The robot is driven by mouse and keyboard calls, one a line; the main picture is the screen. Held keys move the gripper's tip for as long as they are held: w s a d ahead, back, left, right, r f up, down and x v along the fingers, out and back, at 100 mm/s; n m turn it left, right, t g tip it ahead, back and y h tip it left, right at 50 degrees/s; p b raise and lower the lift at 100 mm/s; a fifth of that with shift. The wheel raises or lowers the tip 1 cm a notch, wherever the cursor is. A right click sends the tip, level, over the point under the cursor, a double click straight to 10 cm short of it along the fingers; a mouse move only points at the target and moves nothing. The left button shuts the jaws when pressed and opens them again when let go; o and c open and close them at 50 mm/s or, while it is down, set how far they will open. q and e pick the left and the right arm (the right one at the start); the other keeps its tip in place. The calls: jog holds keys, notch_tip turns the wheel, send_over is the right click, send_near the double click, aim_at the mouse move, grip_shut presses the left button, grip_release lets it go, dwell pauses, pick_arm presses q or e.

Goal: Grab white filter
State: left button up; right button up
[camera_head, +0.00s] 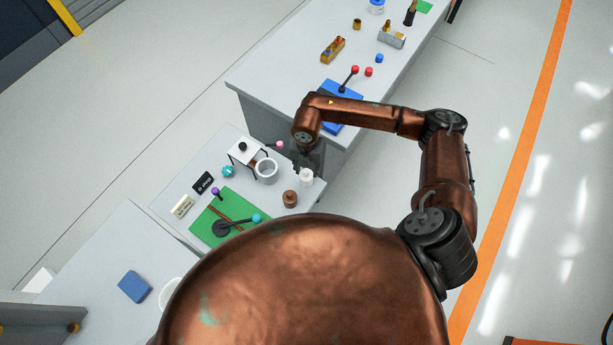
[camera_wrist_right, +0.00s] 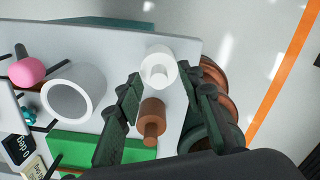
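A small white cylinder (camera_head: 306,177), which looks like the white filter, stands near the right edge of the small grey table (camera_head: 318,192). In the right wrist view the white filter (camera_wrist_right: 159,66) has an opening in its top and lies just beyond and between the fingertips. My right gripper (camera_head: 303,158) is right beside it in the head view. In the right wrist view the right gripper (camera_wrist_right: 163,84) is open, its dark fingers apart with nothing held. A brown stepped piece (camera_wrist_right: 152,118) shows between the fingers, below them as far as I can tell. My left gripper is not in view.
A larger white cup (camera_head: 266,172) stands left of the filter, near a pink ball (camera_head: 280,145) and a small white stand (camera_head: 246,151). A green mat (camera_head: 207,222) lies at the table's front. A longer table (camera_head: 270,85) stands behind.

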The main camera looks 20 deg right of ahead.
jog(key=shift+f, duration=0.75)
grip_shut()
